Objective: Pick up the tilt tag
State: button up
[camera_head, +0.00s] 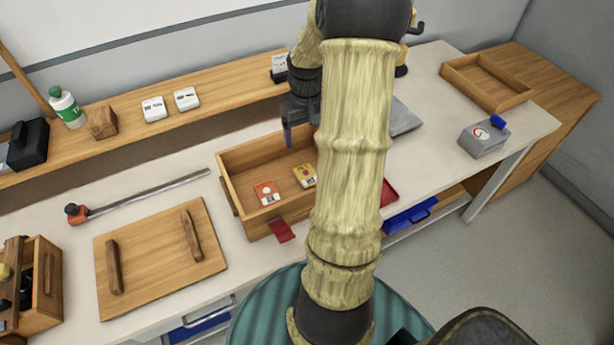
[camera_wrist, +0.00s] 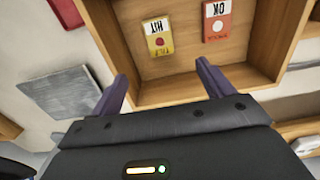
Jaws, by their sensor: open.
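The tilt tag looks to be the yellow card (camera_head: 305,175) lying flat in an open wooden box (camera_head: 250,226). In the wrist view the yellow card (camera_wrist: 158,37) shows upside-down print, and its small lettering is hard to read. A red-orange card (camera_head: 267,192) marked OK lies beside it; it also shows in the wrist view (camera_wrist: 216,21). My gripper (camera_wrist: 162,76) is open and empty, with its two purple-grey fingers over the box's edge and the yellow card beyond them. In the head view my gripper (camera_head: 298,125) hangs above the far side of the box, partly hidden by my arm.
A wooden board with two handles (camera_head: 160,258) and a long metal rod (camera_head: 150,195) lie left of the box. A shelf (camera_head: 215,98) with small items runs behind it. A grey gauge box (camera_head: 484,140) and an empty wooden tray (camera_head: 470,72) stand right.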

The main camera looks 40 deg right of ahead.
send_over(307, 175)
notch_tip(307, 175, down, 11)
jog(key=shift+w+a+r, duration=0.1)
jog(key=shift+r, duration=0.05)
jog(key=shift+f+p, duration=0.65)
jog(key=shift+f, duration=2)
jog(key=c, duration=1.1)
jog(key=shift+o, duration=0.2)
jog(key=shift+r, duration=0.15)
